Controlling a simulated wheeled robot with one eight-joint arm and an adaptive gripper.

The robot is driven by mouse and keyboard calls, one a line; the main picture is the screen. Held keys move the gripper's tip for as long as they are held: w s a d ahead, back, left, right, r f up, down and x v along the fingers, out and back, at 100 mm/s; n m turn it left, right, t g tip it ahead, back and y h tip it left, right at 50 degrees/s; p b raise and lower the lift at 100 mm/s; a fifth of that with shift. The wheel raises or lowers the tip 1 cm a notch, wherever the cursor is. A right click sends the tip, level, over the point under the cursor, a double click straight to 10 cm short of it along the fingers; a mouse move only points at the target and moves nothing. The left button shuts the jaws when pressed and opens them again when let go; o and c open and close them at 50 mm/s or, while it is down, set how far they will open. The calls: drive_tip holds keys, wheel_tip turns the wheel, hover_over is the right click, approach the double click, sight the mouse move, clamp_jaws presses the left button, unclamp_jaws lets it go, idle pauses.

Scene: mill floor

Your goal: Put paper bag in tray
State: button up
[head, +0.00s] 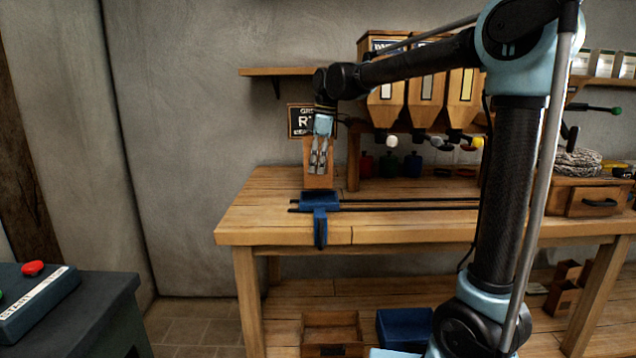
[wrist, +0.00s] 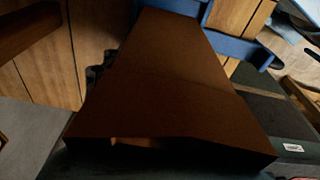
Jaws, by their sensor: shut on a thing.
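My gripper (head: 319,168) is shut on a brown paper bag (head: 312,180) and points down above the left end of the workbench. In the wrist view the bag (wrist: 185,75) fills the middle, dark brown and widening toward the camera, and hides most of the fingers. A blue carriage (head: 320,202) on two dark rails lies just below the bag; I cannot tell whether they touch. Its blue edge also shows in the wrist view (wrist: 243,50). On the lower shelf are a wooden open tray (head: 332,350) and a blue tray or bin (head: 405,330).
The wooden workbench (head: 262,205) has clear room left of the rails. Wooden hoppers (head: 425,95) hang behind, with several small jars below. A coil of rope (head: 577,162) sits on a drawer box at right. A control stand with a red button (head: 33,268) stands at front left.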

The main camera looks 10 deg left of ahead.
sight(317, 177)
drive_tip(key=shift+f, duration=2.5)
drive_tip(key=shift+f, duration=0.1)
drive_tip(key=o, duration=1)
drive_tip(key=shift+o, duration=0.2)
drive_tip(key=shift+d, duration=0.1)
drive_tip(key=r, duration=0.4)
drive_tip(key=d+r, duration=0.1)
drive_tip(key=r, duration=0.7)
drive_tip(key=shift+w+d, duration=0.15)
drive_tip(key=shift+d, duration=0.2)
